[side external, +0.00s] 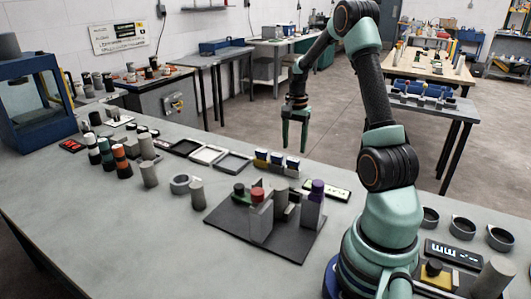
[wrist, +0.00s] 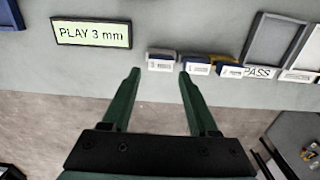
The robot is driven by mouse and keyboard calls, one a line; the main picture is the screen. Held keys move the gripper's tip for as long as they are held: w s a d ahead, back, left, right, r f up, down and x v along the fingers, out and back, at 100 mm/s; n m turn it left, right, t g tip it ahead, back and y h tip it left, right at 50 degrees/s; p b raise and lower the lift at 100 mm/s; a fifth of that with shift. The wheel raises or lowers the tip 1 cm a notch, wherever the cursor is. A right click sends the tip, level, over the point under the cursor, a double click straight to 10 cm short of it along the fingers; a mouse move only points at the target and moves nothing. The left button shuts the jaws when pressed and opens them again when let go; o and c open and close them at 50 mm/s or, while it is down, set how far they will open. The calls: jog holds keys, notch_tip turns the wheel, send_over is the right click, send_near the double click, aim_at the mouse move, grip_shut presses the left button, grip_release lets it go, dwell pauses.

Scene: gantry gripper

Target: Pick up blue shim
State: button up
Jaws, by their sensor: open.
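My gripper (side external: 295,147) hangs open and empty, fingers pointing down, above the far edge of the bench behind a short row of small labelled blocks. In the wrist view its fingertips (wrist: 160,72) stand apart, below the row in the picture. The blue shim (wrist: 197,67) appears to be the middle block, with a white label and blue sides; it also shows in the side view (side external: 277,162). A grey-looking block (wrist: 161,62) is to its left in the wrist view. A block with blue and yellow parts (wrist: 230,71) is to its right. No finger touches the row.
A "PLAY 3 mm" display (wrist: 92,33) lies beside the row. Shallow trays (side external: 233,162) lie on its other side. A dark fixture plate (side external: 290,246) with upright blocks and a purple-topped post (side external: 318,187) stands nearer the camera. Beyond the bench edge is open floor.

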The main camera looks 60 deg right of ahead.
aim_at(293, 159)
jog(key=shift+w+d+f, duration=0.1)
jog(key=shift+f, duration=1.65)
jog(key=shift+d+f, duration=0.1)
jog(key=shift+f, duration=1.65)
jog(key=shift+c, duration=0.3)
jog(key=c, duration=0.9)
